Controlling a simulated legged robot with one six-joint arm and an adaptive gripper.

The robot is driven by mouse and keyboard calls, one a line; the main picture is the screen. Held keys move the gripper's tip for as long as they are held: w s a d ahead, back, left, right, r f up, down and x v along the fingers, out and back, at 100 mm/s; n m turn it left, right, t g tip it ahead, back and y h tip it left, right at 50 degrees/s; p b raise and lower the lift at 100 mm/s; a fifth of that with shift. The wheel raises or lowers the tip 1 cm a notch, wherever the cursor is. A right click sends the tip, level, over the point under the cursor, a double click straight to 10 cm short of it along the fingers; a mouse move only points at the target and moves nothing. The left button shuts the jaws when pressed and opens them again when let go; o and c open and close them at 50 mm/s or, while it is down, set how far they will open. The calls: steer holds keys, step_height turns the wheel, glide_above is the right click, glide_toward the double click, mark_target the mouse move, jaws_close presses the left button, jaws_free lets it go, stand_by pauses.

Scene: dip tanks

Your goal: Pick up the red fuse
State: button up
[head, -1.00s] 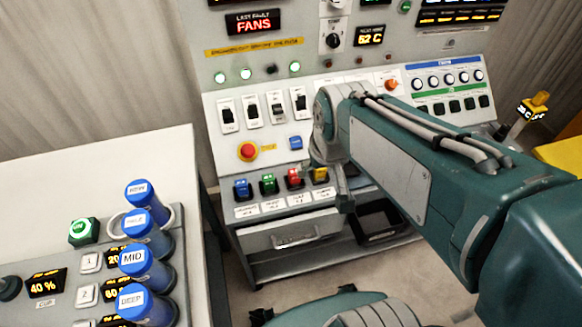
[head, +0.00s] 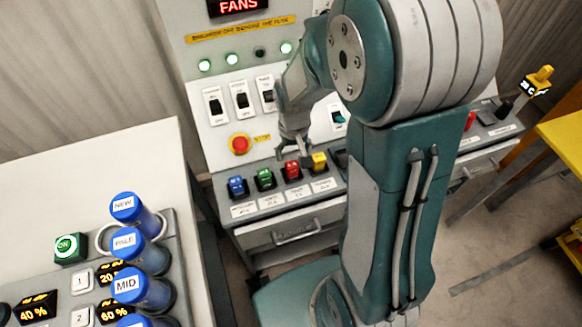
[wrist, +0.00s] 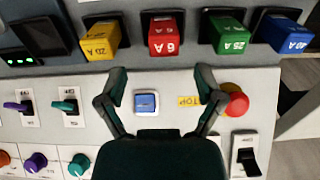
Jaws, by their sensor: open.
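The red fuse (head: 292,171) sits in the row of fuses on the ledge at the foot of the control panel, between the green fuse (head: 265,179) and the yellow fuse (head: 319,162). In the wrist view the red fuse (wrist: 166,37) is marked 6 A and lies ahead of my gripper, roughly midway between the finger lines. My gripper (wrist: 160,85) is open and empty, its two fingers spread in front of the panel face. In the head view my gripper (head: 292,150) hangs just above and behind the fuse row, apart from the red fuse.
The blue fuse (head: 237,187) stands at the row's left end. A red emergency stop button (wrist: 236,102) and a small blue button (wrist: 146,102) are on the panel close to the fingers. Switches (head: 215,106) line the panel above. Blue-capped cylinders (head: 135,245) stand at front left.

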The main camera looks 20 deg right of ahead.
mark_target(292, 164)
steer(key=f, duration=0.7)
steer(key=shift+a, duration=0.25)
jaws_close()
